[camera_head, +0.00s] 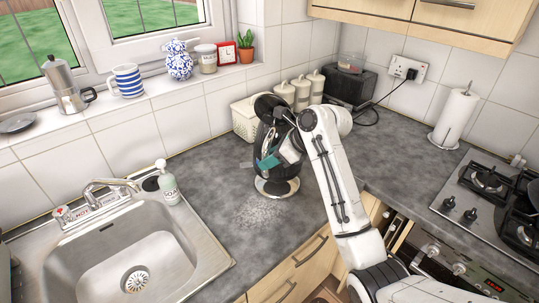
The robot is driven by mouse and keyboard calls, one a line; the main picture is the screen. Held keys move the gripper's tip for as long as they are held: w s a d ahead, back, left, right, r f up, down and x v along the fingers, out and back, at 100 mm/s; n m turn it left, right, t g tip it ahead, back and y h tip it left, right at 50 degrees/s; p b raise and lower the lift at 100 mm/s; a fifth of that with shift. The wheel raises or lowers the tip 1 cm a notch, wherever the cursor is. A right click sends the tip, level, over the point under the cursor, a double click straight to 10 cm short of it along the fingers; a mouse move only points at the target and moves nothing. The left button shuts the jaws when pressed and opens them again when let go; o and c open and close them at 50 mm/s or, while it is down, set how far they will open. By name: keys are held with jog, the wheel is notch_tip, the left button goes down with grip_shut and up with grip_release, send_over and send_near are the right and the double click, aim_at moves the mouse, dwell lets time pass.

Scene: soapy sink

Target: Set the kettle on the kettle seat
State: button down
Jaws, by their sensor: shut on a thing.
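The kettle (267,132) is dark and glossy, standing roughly upright over the worktop between the sink and the corner. My gripper (268,162), with teal fingertips, reaches in from the right and is shut on the kettle; the wrist hides part of its right side. A silvery round rim (276,188) shows at the bottom of the dark shape. I cannot tell whether this rim is the kettle's own base or the kettle seat, nor whether there is a gap beneath.
A cream basket (244,119) and white canisters (284,93) stand close behind the kettle. A soap bottle (168,183) and the sink (190,262) are left; the hob (480,205) is right. Bare worktop (215,175) lies left of the kettle, with a pale speckled patch in front.

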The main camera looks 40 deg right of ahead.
jog(key=shift+w+f, duration=0.1)
jog(key=shift+f, duration=3)
dwell(2.0)
jog(key=c, duration=0.8)
grip_release()
jog(key=shift+f, duration=0.1)
jog(key=shift+c, duration=0.2)
jog(key=shift+o, duration=0.3)
jog(key=shift+s+f, duration=0.25)
jog(key=shift+f, duration=0.05)
jog(key=b, duration=0.1)
send_near(269, 177)
jog(key=shift+s+d+r, duration=0.25)
jog(key=shift+d, duration=0.05)
